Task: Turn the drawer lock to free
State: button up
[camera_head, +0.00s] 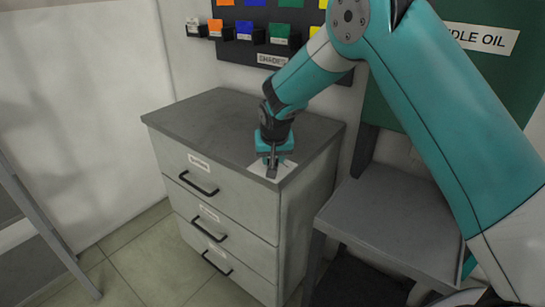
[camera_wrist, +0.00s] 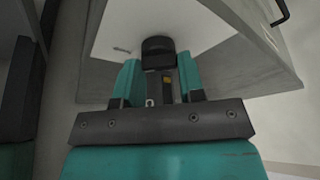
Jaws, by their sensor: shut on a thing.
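A grey cabinet with several drawers (camera_head: 225,195) stands at the middle of the head view. A white plate (camera_head: 258,168) lies on its top near the front right corner; it also shows in the wrist view (camera_wrist: 112,35). A dark lock knob (camera_wrist: 158,48) stands on this plate. My gripper (camera_head: 272,170) is over that corner, pointing down. In the wrist view its teal fingers (camera_wrist: 157,85) are on both sides of the knob, shut on it. The lock's turned position cannot be told.
A grey bench (camera_head: 395,225) stands right of the cabinet, lower than its top. A dark board with coloured bins (camera_head: 250,30) hangs on the wall behind. A green panel reading "DLE OIL" (camera_head: 485,38) is at the right. The rest of the cabinet top is clear.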

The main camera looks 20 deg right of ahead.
dwell(0.3)
jog(key=o, duration=0.9)
jog(key=shift+o, duration=0.2)
jog(key=shift+r, duration=0.1)
jog(key=b+v, duration=0.1)
jog(key=v, duration=1.6)
jog(key=shift+s+b, duration=0.15)
jog(key=shift+b, duration=0.2)
jog(key=shift+r, duration=0.1)
jog(key=s+a+n+g+y, duration=0.1)
jog(key=s+n, duration=0.3)
jog(key=s, duration=1.2)
jog(key=s+a+n+g+y, duration=0.2)
jog(key=s+n+g+y, duration=0.1)
jog(key=s, duration=1.3)
jog(key=shift+a+f+n+y, duration=0.2)
jog(key=shift+n+y, duration=0.3)
jog(key=shift+n, duration=0.6)
